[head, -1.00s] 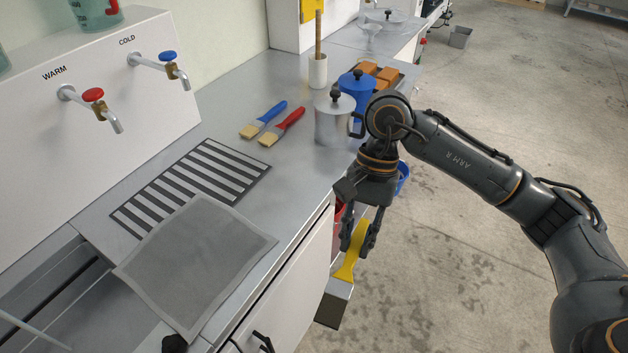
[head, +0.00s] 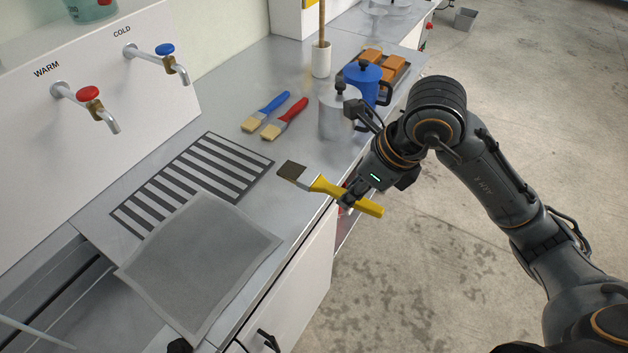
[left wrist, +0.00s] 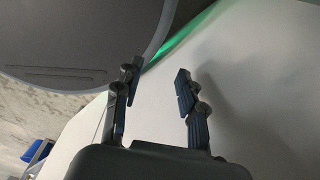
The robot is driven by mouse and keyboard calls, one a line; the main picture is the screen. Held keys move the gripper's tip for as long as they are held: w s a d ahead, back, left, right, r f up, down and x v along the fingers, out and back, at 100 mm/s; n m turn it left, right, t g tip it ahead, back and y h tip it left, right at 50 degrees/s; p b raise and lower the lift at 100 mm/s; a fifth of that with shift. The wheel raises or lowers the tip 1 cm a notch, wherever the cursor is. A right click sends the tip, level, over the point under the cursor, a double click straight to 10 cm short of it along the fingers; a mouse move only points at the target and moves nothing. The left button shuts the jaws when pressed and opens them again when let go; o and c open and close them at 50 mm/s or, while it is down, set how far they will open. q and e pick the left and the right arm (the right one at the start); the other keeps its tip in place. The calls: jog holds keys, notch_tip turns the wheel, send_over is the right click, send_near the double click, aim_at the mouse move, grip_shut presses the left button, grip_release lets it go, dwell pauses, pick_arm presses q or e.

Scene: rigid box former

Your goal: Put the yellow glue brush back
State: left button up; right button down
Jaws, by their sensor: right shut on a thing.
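The yellow glue brush (head: 326,186) is in my right gripper (head: 350,198), which is shut on its handle at the counter's front edge. Its dark bristle end (head: 292,171) points left over the counter, and the handle end sticks out to the right over the floor. A blue-handled brush (head: 266,111) and a red-handled brush (head: 285,119) lie side by side on the counter (head: 225,100), bristles toward the lower left. My left gripper (left wrist: 158,85) shows only in the left wrist view, open with nothing between its fingers, near a plain pale surface.
A black striped mat (head: 196,180) and a grey mesh sheet (head: 198,262) lie on the counter. A metal pot (head: 336,116) and a blue pot (head: 363,82) stand close behind my right gripper. A white cup (head: 321,61) holds a stick. Taps (head: 92,99) project at the left.

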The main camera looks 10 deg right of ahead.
jog(key=w+f+p, duration=0.1)
jog(key=w+f, duration=0.2)
jog(key=w, duration=0.1)
jog(key=w+f+p, duration=0.1)
jog(key=w+f, duration=0.2)
jog(key=w, duration=0.1)
jog(key=w+a+f+p, duration=0.1)
jog(key=w+f, duration=0.2)
jog(key=w, duration=0.1)
jog(key=shift+w, duration=0.3)
jog(key=f, duration=0.1)
jog(key=f+p, duration=0.1)
jog(key=f, duration=0.1)
jog(key=shift+w+a, duration=0.1)
jog(key=shift+w, duration=0.1)
jog(key=shift+f+p, duration=0.25)
jog(key=shift+p, duration=0.05)
jog(key=shift+f, duration=0.1)
jog(key=shift+f, duration=0.15)
jog(key=c, duration=1.2)
grip_release()
jog(key=shift+o, duration=0.2)
